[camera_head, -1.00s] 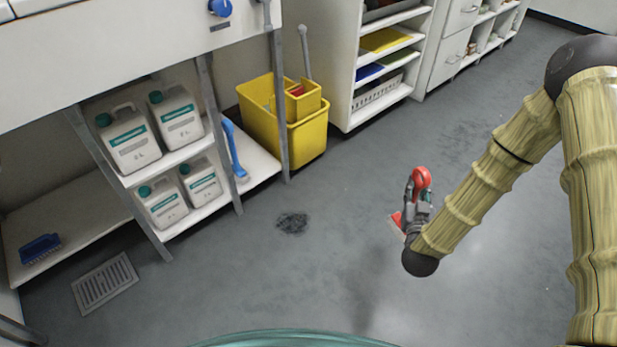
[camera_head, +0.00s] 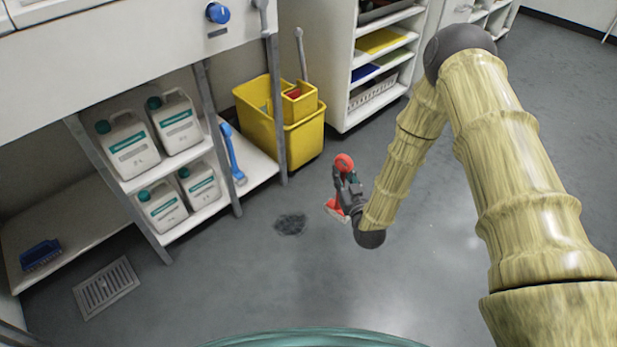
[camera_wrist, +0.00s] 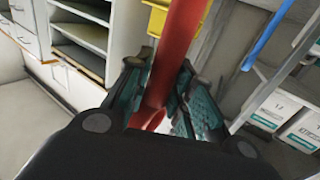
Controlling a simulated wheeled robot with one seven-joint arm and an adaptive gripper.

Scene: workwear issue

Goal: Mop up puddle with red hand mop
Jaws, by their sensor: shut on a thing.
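The puddle (camera_head: 290,224) is a small dark patch on the grey floor in the head view. My gripper (camera_head: 347,188) is a short way to its right, above the floor. It is shut on the red hand mop (camera_head: 344,163). The mop's round red end shows above the gripper, and a red and pale part shows below it. In the wrist view the red handle (camera_wrist: 178,50) runs between the two teal fingers (camera_wrist: 166,92). The mop and the puddle are apart in the head view. The puddle does not show in the wrist view.
A yellow bucket (camera_head: 303,143) stands behind the puddle, beside a bench shelf with white jugs (camera_head: 128,146) and a blue brush (camera_head: 232,155). A floor drain (camera_head: 105,287) lies at left. An open shelf unit (camera_head: 345,105) stands behind. The floor at right is clear.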

